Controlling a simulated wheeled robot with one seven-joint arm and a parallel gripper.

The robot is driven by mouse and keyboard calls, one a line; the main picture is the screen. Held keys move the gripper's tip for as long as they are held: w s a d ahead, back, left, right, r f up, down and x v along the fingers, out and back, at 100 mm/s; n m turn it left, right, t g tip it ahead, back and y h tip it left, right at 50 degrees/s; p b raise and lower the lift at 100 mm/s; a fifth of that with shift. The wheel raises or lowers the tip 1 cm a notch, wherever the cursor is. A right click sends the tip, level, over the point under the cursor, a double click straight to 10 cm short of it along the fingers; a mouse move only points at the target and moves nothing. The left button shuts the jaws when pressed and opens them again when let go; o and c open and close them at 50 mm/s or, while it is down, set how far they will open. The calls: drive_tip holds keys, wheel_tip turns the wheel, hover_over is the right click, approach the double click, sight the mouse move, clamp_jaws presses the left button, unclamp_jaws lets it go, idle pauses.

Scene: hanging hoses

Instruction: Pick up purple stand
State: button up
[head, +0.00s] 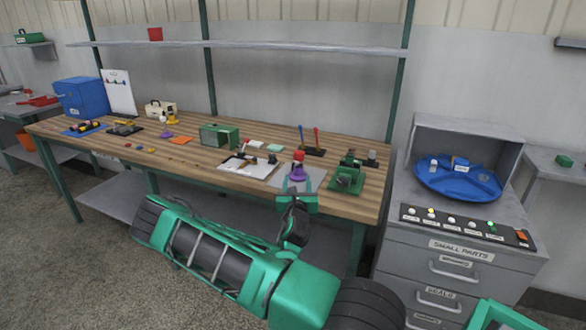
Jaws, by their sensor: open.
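A purple stand (297,173) stands upright on a grey mat (314,180) near the front of the wooden workbench, with a red round piece (299,156) at its top. My green gripper (297,187) is at the bench's front edge, just on the near side of the stand. Its jaws are open, one finger to each side of the stand's lower part as seen here. I cannot tell whether they touch it. The gripper hides part of the mat and the foot of the stand.
A green device (347,177) stands close to the right. A white board with small parts (247,166) lies to the left. Two upright handles (310,143) stand behind. A small purple piece (167,135) lies farther left. A grey drawer cabinet (455,245) stands right of the workbench (205,170).

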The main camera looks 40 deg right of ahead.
sight(298, 169)
drive_tip(key=shift+w, duration=0.3)
drive_tip(key=shift+w+d, duration=0.2)
drive_tip(key=shift+d, duration=0.1)
drive_tip(key=x, duration=0.3)
drive_tip(key=shift+s+d, duration=0.1)
drive_tip(key=shift+d, duration=0.2)
drive_tip(key=shift+x, duration=3.3)
drive_tip(key=c, duration=1.2)
